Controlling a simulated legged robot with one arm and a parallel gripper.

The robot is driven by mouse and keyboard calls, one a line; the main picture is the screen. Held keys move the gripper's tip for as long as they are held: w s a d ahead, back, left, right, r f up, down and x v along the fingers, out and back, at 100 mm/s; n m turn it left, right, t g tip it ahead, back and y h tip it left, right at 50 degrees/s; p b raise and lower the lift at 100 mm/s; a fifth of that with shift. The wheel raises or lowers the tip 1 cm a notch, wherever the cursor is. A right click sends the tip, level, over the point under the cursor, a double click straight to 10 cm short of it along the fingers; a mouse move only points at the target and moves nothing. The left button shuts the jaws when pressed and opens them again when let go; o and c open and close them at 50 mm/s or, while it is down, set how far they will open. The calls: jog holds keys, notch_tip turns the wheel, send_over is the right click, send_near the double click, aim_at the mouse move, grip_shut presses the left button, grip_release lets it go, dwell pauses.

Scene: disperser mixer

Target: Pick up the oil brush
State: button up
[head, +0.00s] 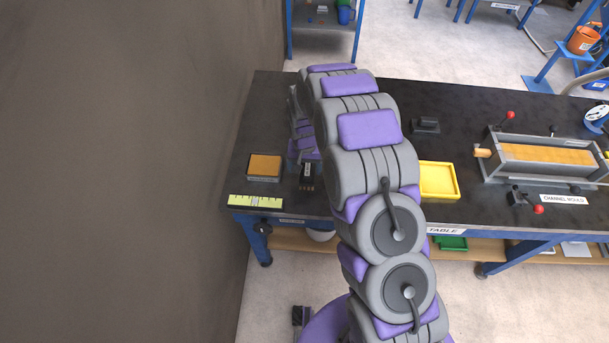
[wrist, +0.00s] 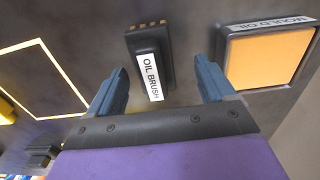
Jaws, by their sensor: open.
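The oil brush (wrist: 151,62) is a dark block with a white "OIL BRUSH" label and a row of tan bristle tips at its far end. In the wrist view it lies on the dark table top between the lines of my two fingers, nearer the left one. My gripper (wrist: 160,84) is open and empty, with its blue-grey fingers apart on either side of the brush's near end. In the head view the brush (head: 307,177) shows just left of my arm, partly hidden by it. My gripper is mostly hidden behind the arm there.
The mould oil tray (wrist: 268,60) with its orange pad sits right of the brush in the wrist view. In the head view, a yellow tray (head: 455,181) and the channel mould (head: 490,168) stand to the right. A yellow-green ruler plate (head: 256,201) lies at the front left edge.

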aim_at(309, 168)
jog(key=f, duration=0.1)
jog(key=d+f, duration=0.1)
jog(key=f, duration=0.1)
jog(key=shift+f+b, duration=0.3)
jog(key=shift+b, duration=0.05)
jog(key=shift+w+d, duration=0.1)
jog(key=shift+d, duration=0.15)
jog(key=shift+a, duration=0.6)
jog(key=c, duration=0.6)
jog(key=shift+d, duration=0.5)
jog(key=c, duration=0.6)
jog(key=shift+a+r, duration=0.35)
jog(key=shift+r, duration=0.4)
notch_tip(309, 168, up, 2)
jog(key=shift+d+r+p, duration=0.1)
jog(key=shift+r+p, duration=0.1)
jog(key=shift+p, duration=0.35)
jog(key=s+r+p, duration=0.1)
jog(key=s+p, duration=0.1)
jog(key=s, duration=1.4)
jog(key=shift+a, duration=0.2)
